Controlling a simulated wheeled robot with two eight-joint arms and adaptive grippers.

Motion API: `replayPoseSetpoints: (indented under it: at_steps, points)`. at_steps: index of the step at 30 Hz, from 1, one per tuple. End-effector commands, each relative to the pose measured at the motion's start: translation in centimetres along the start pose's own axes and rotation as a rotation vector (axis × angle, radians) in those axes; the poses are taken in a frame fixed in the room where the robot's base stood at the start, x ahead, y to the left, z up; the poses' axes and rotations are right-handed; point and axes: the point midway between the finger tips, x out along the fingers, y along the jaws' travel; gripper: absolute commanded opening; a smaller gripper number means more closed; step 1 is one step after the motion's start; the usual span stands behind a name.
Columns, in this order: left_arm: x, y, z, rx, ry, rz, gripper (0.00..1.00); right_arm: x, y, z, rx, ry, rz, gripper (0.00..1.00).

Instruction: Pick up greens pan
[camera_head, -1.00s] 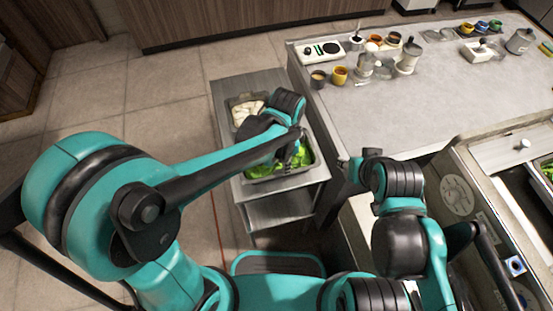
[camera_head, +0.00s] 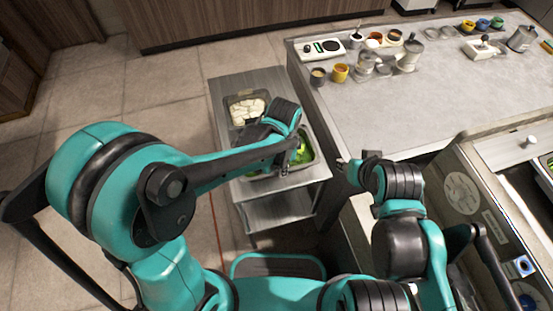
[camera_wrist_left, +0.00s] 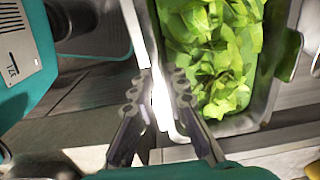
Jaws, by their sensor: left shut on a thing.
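The greens pan (camera_head: 316,155) is a metal pan full of bright green leaves on the small steel cart. My left wrist and forearm cover part of it. In the left wrist view its leaves (camera_wrist_left: 215,60) fill the upper middle. My left gripper (camera_head: 290,158) is over the pan's near side. In the left wrist view the left gripper's fingers (camera_wrist_left: 158,88) are on either side of the pan's wall, shut on it. My right gripper (camera_head: 346,170) is beside the cart's right side, small and partly hidden, so its opening cannot be told.
A second pan with white pieces (camera_head: 247,109) stands behind the greens on the cart (camera_head: 228,92). The long counter (camera_head: 420,115) with cups, jars and a scale (camera_head: 324,48) is to the right. The tiled floor left of the cart is clear.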

Motion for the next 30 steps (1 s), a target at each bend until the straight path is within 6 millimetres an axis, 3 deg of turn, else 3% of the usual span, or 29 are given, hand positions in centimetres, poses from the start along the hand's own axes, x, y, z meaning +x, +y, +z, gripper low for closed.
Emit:
replayPoseSetpoints:
  at_steps: [8,15,30]
  points:
    - [-0.8,0.0,0.0,0.000,0.000,0.000,0.00,-0.3,0.0,-0.2,0.000,0.000,0.000,0.40]
    - [-4.6,0.0,0.0,0.000,0.000,0.000,0.00,-1.9,0.0,-1.4,0.000,0.000,0.000,0.40]
    - [-9.8,8.3,-4.3,0.004,0.000,0.000,0.00,-4.2,0.0,-3.0,0.000,0.000,0.000,0.40]
